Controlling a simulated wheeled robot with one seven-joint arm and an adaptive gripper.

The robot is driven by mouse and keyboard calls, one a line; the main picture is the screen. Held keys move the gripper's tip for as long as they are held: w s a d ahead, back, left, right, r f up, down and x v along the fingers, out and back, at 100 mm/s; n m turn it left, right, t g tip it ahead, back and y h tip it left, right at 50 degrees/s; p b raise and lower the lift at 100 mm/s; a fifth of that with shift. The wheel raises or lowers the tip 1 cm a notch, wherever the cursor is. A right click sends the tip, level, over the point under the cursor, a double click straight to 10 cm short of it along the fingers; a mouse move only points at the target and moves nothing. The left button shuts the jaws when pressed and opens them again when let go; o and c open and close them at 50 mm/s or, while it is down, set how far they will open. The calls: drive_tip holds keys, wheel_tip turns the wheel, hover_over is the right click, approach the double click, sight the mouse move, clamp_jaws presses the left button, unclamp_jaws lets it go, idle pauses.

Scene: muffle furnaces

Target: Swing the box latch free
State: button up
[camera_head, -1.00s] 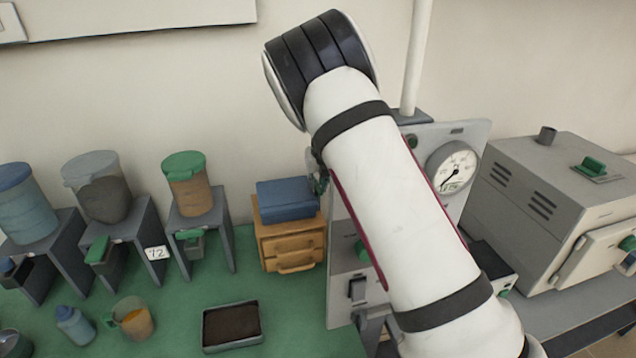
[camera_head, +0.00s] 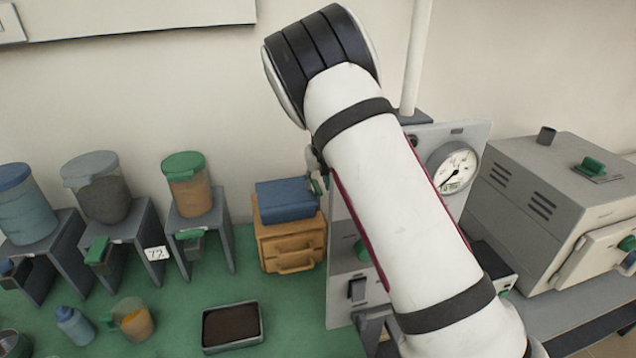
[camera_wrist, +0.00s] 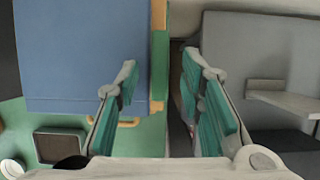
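A small wooden drawer box (camera_head: 290,246) with a blue box-shaped piece (camera_head: 287,200) on top stands on the green mat, just left of my arm. In the wrist view the blue piece (camera_wrist: 85,60) fills the upper left, with a narrow wooden edge (camera_wrist: 158,14) along its right side. My gripper (camera_wrist: 158,72) is open, its two teal-padded fingers apart with nothing held. The left finger overlaps the blue piece in the picture; the right finger is in front of a grey panel. A tan handle (camera_wrist: 129,122) shows near the left finger. I cannot clearly make out a latch.
A grey gauge panel (camera_head: 345,290) stands close to the right of the wooden box, partly behind my arm. A grey furnace (camera_head: 540,205) is farther right. A dark-filled tray (camera_head: 232,347), an amber cup (camera_head: 135,320) and lidded jars on stands occupy the left side.

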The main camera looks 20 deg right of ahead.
drive_tip(key=v, duration=1.1)
drive_tip(key=shift+s+r, duration=0.1)
